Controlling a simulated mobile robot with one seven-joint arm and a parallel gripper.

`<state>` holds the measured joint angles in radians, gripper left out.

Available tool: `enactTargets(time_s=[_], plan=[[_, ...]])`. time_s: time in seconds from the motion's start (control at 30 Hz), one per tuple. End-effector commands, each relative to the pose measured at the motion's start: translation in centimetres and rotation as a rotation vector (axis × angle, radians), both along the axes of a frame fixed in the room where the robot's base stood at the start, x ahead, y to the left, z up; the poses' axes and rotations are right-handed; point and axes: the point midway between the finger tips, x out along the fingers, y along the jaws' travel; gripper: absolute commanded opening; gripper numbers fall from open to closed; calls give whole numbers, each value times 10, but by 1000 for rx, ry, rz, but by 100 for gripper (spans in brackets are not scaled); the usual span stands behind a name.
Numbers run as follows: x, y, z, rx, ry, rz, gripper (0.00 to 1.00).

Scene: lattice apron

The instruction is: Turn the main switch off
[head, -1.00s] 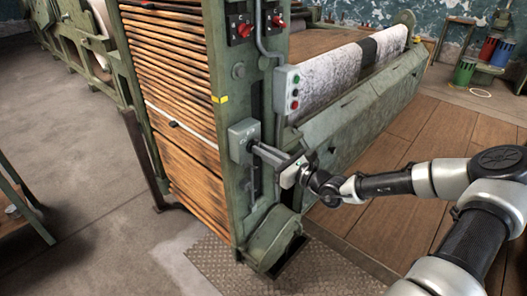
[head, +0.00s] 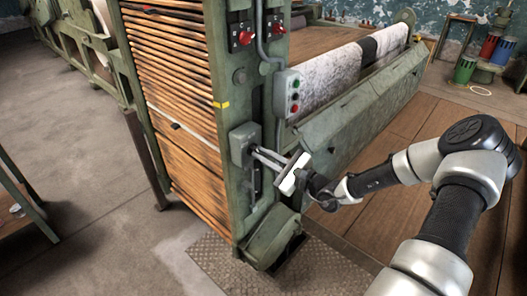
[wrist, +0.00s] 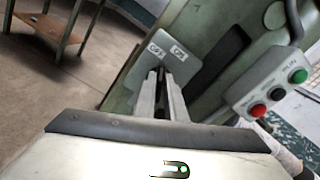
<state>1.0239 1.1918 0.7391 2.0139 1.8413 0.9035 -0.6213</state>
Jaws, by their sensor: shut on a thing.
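The main switch box (head: 239,142) is a small grey-green box on the side post of the green machine frame. In the wrist view its face (wrist: 185,66) carries two pale labels and appears tilted. My gripper (head: 253,150) reaches it from the right, its fingertips at the front of the box. In the wrist view the two fingers (wrist: 161,76) are close together over the box's middle, just below the labels. They are shut on the switch handle, which is mostly hidden between them, so its exact angle cannot be told.
A push-button box (head: 287,93) with green and red buttons sits up and right of the switch; it also shows in the wrist view (wrist: 268,83). Two red rotary switches (head: 246,38) are higher on the post. A sloped green trough (head: 365,108) lies right. The floor at left is open.

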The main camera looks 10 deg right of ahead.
Motion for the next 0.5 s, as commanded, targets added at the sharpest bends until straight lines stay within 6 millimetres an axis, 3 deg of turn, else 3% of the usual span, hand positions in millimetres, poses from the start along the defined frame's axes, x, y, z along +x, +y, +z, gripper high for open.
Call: enactTargets(time_s=[0.5], plan=[[-2,2,-5,-401,-290,1,0]])
